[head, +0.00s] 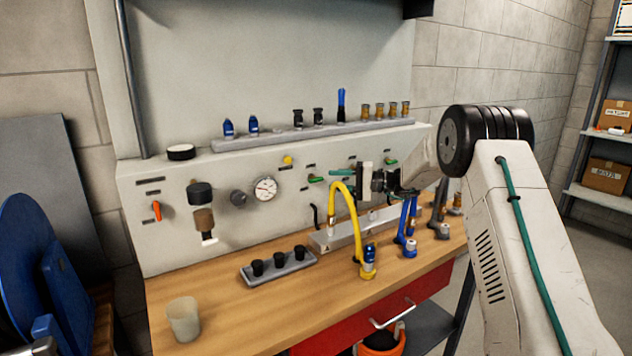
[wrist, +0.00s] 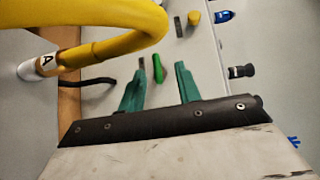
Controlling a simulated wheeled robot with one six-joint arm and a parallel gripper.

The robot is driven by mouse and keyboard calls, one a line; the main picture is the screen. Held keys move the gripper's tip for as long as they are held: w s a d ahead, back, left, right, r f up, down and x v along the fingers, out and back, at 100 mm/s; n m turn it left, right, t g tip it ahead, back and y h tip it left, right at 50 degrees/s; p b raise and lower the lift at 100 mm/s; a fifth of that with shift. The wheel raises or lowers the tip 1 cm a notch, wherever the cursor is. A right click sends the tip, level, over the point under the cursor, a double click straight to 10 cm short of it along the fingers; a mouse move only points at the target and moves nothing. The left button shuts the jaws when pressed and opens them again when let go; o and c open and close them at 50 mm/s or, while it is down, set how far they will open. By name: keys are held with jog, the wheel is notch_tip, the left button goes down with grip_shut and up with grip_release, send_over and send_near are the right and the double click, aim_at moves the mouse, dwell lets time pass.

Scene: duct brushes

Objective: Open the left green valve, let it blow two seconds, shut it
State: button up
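The left green valve (head: 316,180) has a small green handle on the light grey panel. The handle also shows in the wrist view (wrist: 157,68), between the two teal fingers in the picture. My gripper (head: 333,178) is open and points at the panel, just right of that handle in the head view. In the wrist view my gripper (wrist: 160,66) holds nothing, with a gap on each side of the handle. I cannot tell whether the fingertips reach the handle's depth. Another green handle (head: 391,162) sits farther right, partly behind my arm.
A yellow hose (head: 352,212) arches close to my gripper and crosses the wrist view (wrist: 120,38). A yellow button (head: 288,159), a gauge (head: 265,189) and an orange handle (head: 156,211) are on the panel. A grey tray (head: 279,269) with black pieces and a cup (head: 184,318) stand on the bench.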

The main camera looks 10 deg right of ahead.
aim_at(320, 180)
jog(key=shift+t, duration=0.4)
jog(key=w+a, duration=0.2)
jog(key=a, duration=0.1)
jog(key=w+a+f, duration=0.1)
jog(key=w+a, duration=0.1)
jog(key=w, duration=0.1)
jog(key=shift+a+f, duration=0.1)
jog(key=shift+a, duration=0.3)
grip_shut()
